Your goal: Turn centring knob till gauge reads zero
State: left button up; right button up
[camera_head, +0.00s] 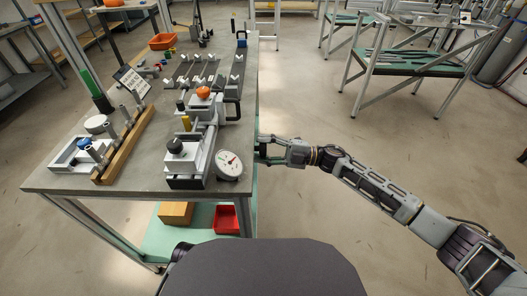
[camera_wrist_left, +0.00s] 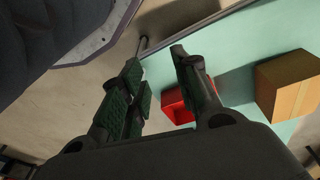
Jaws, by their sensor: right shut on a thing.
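The frame jig (camera_head: 200,140) stands near the right edge of the workbench. The round white gauge (camera_head: 228,165) is on its near right end. Its face has a red mark and a needle, but the reading is too small to make out. A black knob (camera_head: 175,146) sits on top of the jig's near end. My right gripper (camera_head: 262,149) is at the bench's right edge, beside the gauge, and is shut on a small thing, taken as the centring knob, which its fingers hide. My left gripper (camera_wrist_left: 156,66) is open and empty in the left wrist view; the head view does not show it.
The workbench (camera_head: 60,178) also holds a wooden rack (camera_head: 124,146) with metal posts and an orange tray (camera_head: 162,42). On the green lower shelf are a red bin (camera_wrist_left: 178,106) and a cardboard box (camera_wrist_left: 288,84).

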jog(key=n+b, duration=0.2)
jog(key=n, duration=0.1)
jog(key=shift+f+g, duration=0.1)
jog(key=shift+g, duration=0.3)
jog(key=n+b, duration=0.3)
jog(key=shift+n+g, duration=0.3)
jog(key=shift+n+b, duration=0.7)
jog(key=shift+n, duration=0.2)
pick_arm(q)
notch_tip(320, 180, up, 7)
jog(key=w+d+t+h, duration=0.1)
jog(key=d, duration=0.1)
jog(key=shift+w+r+t, duration=0.15)
jog(key=shift+t, duration=0.25)
pick_arm(e)
jog(key=shift+n+g, duration=0.3)
pick_arm(q)
jog(key=shift+d, duration=0.1)
pick_arm(e)
jog(key=o, duration=1)
jog(key=shift+d, duration=0.15)
jog(key=d+f, duration=0.1)
jog(key=d, duration=1)
jog(key=shift+w+d+f, duration=0.2)
jog(key=shift+d+f, duration=0.15)
